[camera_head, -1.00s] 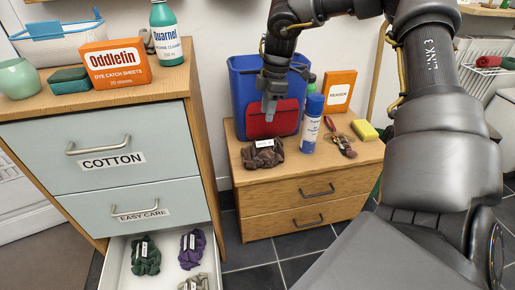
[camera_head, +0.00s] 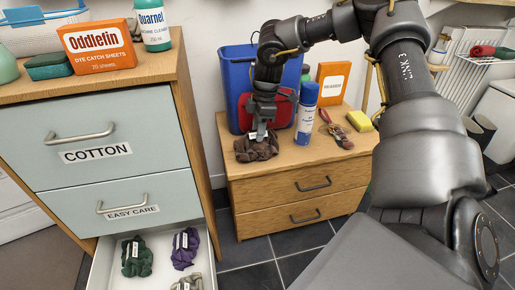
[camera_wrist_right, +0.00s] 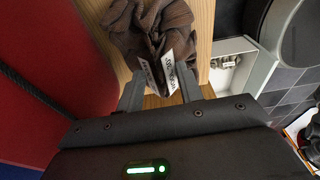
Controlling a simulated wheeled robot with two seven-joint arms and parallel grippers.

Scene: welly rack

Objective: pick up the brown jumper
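The brown jumper (camera_head: 255,152) is a small crumpled bundle on the left front of the low wooden cabinet top. In the right wrist view the jumper (camera_wrist_right: 155,30) shows ribbed folds and white label tags. My right gripper (camera_head: 261,136) points down over it, with its fingertips at the top of the bundle. In the wrist view my right gripper (camera_wrist_right: 160,90) has its two fingers apart, with the tags and the near folds between them. Whether the fingers touch the cloth I cannot tell. My left gripper is not in view.
A blue bin (camera_head: 238,75) with a red front piece stands just behind the jumper. A blue-and-white spray can (camera_head: 306,112) stands to its right, near a yellow sponge (camera_head: 359,121). At left, an open drawer (camera_head: 103,265) holds green, purple and grey garments.

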